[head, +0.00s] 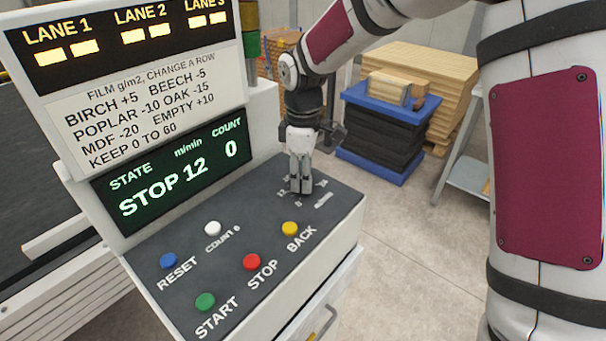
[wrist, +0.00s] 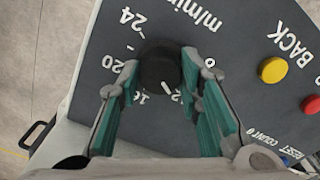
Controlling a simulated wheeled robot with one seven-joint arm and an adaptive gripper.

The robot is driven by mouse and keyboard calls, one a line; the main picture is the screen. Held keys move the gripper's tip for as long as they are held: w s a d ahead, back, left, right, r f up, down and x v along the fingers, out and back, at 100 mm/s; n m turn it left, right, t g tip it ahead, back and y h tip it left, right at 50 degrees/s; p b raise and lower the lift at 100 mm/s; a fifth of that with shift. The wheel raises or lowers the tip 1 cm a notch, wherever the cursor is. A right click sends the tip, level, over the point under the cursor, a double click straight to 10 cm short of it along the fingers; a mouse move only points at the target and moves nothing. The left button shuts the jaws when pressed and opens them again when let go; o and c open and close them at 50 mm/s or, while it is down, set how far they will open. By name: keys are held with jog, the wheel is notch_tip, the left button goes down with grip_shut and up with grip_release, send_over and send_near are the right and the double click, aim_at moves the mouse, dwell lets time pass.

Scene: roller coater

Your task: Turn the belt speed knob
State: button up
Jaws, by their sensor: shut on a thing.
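The belt speed knob (wrist: 158,66) is black and round, set in a dark panel top with a printed m/min scale. Its white pointer line points toward the lower right in the wrist view, near the lower numbers of the scale. My gripper (wrist: 160,72) has its green-padded fingers on both sides of the knob and is shut on it. In the head view my gripper (head: 300,187) points down at the panel's far right and hides the knob. The display (head: 178,176) reads STOP, 12 m/min, count 0.
Blue RESET (head: 168,261), white COUNT 0 (head: 212,228), green START (head: 205,301), red STOP (head: 251,261) and yellow BACK (head: 290,229) buttons share the panel. A sign (head: 150,105) stands above the display.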

jog(key=o, duration=1.2)
jog(key=shift+c, duration=0.2)
notch_tip(320, 180, up, 12)
